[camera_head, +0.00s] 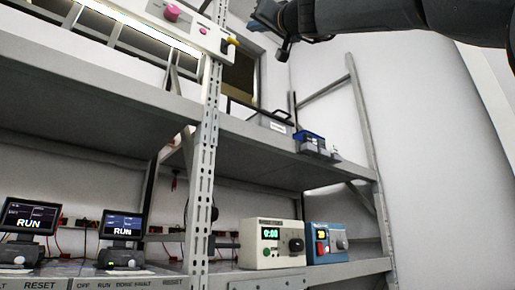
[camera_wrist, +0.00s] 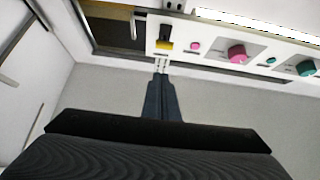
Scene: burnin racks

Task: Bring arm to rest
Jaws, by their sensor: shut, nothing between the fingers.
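My gripper (camera_head: 258,21) is at the top of the head view, at the end of my dark arm, which reaches in from the upper right. It is raised in front of the pale wall, to the right of the white control panel (camera_head: 192,25). In the wrist view my gripper (camera_wrist: 161,76) has its two fingers together with nothing between them. Their tips point at the lower edge of the white panel (camera_wrist: 212,36), just below its yellow switch (camera_wrist: 165,45). I cannot tell how wide the gap to the panel is.
A grey rack upright (camera_head: 206,150) carries shelves. Two monitors reading RUN (camera_head: 29,216) (camera_head: 123,225) stand lower left. A cream box (camera_head: 272,243) and a blue box (camera_head: 327,243) sit on the lower right shelf. Small blue items (camera_head: 309,139) sit on the middle shelf.

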